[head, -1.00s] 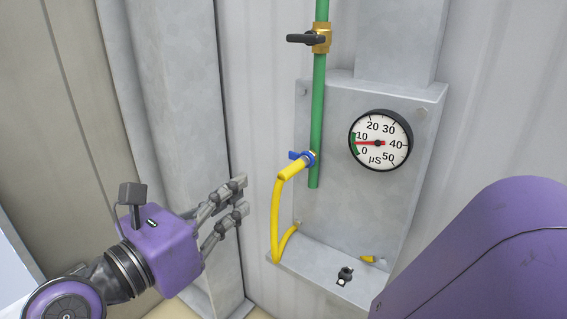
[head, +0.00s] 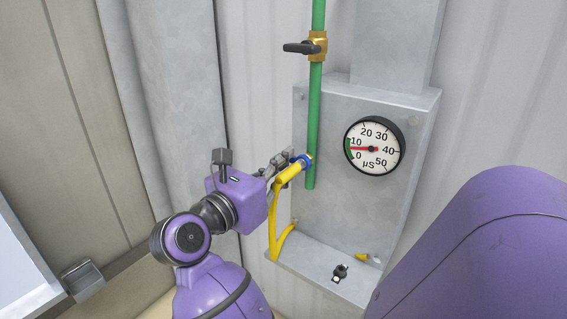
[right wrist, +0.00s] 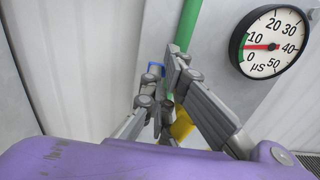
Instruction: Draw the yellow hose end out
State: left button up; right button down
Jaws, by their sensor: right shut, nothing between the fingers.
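The yellow hose (head: 276,212) rises from the ledge of the grey panel. Its thick upper end (head: 289,175) meets a fitting with a blue part (head: 305,160) on the green pipe (head: 315,120). My right gripper (head: 287,157) is at the left of this fitting, its fingers shut with nothing between them. In the right wrist view the fingers (right wrist: 163,95) partly cover the blue part (right wrist: 155,69) and the yellow hose (right wrist: 182,124). Whether they touch the hose or the blue part I cannot tell. My left gripper is not in view.
A round gauge (head: 375,146) sits on the grey panel (head: 345,215) right of the pipe. A brass valve with a black handle (head: 317,46) is above. A small black fitting (head: 340,272) stands on the ledge. My own purple arm part fills the lower right.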

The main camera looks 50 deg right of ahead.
jog(key=shift+d, duration=0.1)
jog(key=shift+w+d, duration=0.1)
jog(key=shift+d, duration=0.75)
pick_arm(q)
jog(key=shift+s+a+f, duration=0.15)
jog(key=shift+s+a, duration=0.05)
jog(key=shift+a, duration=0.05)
pick_arm(e)
jog(key=shift+r, duration=0.1)
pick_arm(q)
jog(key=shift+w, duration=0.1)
pick_arm(e)
jog(key=shift+a, duration=0.1)
